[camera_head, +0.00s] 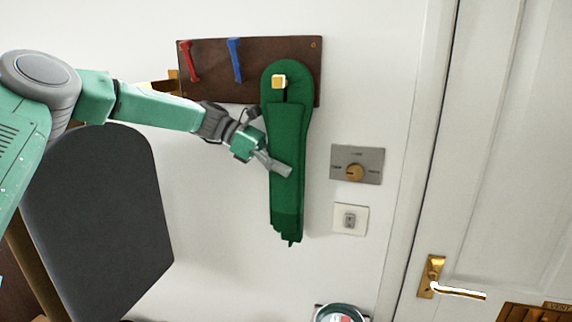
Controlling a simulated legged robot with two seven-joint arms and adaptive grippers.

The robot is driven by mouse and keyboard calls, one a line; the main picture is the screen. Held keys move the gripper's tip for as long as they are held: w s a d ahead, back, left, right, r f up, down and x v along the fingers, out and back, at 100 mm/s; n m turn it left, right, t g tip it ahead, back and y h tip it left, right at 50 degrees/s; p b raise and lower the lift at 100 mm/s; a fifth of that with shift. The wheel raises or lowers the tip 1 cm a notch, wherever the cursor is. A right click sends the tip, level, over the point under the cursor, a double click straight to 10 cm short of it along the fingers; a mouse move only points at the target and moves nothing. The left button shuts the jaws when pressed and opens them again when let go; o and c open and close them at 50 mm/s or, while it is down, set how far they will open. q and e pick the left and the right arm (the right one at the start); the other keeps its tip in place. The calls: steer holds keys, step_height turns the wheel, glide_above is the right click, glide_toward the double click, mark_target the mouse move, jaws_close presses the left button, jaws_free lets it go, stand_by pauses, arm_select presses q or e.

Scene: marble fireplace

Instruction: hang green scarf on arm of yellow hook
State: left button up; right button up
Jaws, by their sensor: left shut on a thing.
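The green scarf (288,125) hangs against the brown hook board, with its loop around the yellow hook (279,82). The square yellow end of the hook shows through the loop's opening, and the scarf's tails hang straight down to a fringe. My left gripper (280,168) is at the scarf's left side, below the board, shut on the scarf at about mid-length. How much cloth is between the fingers is hidden. My right gripper is not in view.
The brown board (210,80) also carries a red hook (189,60) and a blue hook (236,60). A dial plate (373,152) and a switch (350,219) are on the wall right of the scarf. A door with a brass handle (455,291) stands at the right.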

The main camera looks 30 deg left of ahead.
mark_target(286, 189)
arm_select(q)
steer(key=o, duration=1.4)
steer(key=shift+c, duration=0.2)
steer(key=shift+f+b, duration=1)
steer(key=shift+f, duration=2.25)
steer(key=shift+f+b, duration=1.25)
steer(key=shift+f, duration=1.75)
steer(key=shift+f+b, duration=1.45)
steer(key=shift+f, duration=1.6)
step_height(286, 189, down, 8)
steer(key=b, duration=0.4)
steer(key=shift+b, duration=0.3)
